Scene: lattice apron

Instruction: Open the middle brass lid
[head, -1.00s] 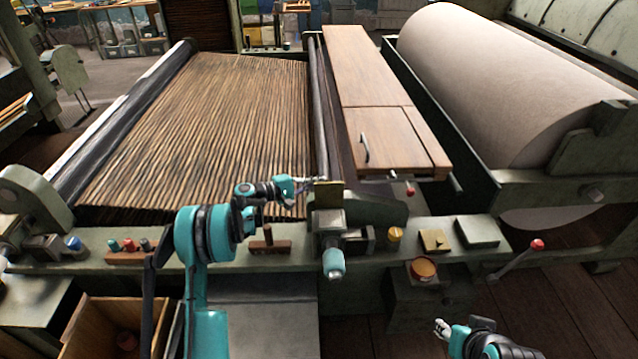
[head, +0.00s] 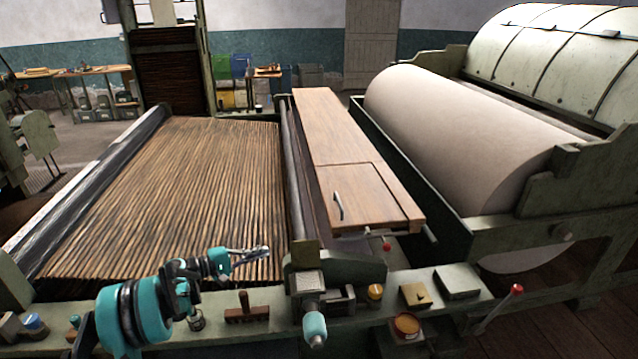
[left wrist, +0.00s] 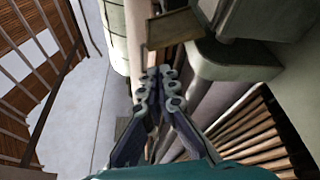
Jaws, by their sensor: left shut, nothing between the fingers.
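A small brass plate (head: 306,252) stands upright on a grey-green block at the front of the machine. It also shows past the fingertips in the left wrist view (left wrist: 172,28). A flat square brass lid (head: 416,294) lies on the front rail to the right. I cannot tell which of these is the middle brass lid. My left gripper (head: 264,251) is shut and empty, just left of the upright plate and apart from it, over the front of the slatted apron. Its fingers meet in the left wrist view (left wrist: 163,74). My right gripper is out of view.
The slatted apron (head: 190,190) fills the left. A wooden cover with a handle (head: 339,206) lies beyond the block.

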